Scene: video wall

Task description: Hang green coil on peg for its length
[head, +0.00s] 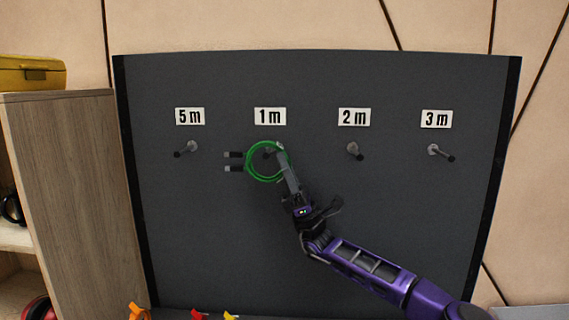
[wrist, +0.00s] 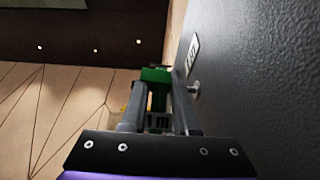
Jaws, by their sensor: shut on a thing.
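The green coil (head: 248,168) is a ring of cable with two dark plug ends sticking out to its left, in front of the board below the 1 m label (head: 270,116). My gripper (head: 280,152) is shut on the coil's upper right part. The 1 m peg is mostly hidden behind the coil and gripper. I cannot tell whether the ring is around that peg or in front of it.
Bare pegs stand below the 5 m (head: 186,149), 2 m (head: 353,150) and 3 m (head: 440,152) labels on the dark board (head: 330,220). A wooden shelf (head: 70,180) with a yellow case (head: 30,73) stands at left. Several coloured items lie at the bottom edge.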

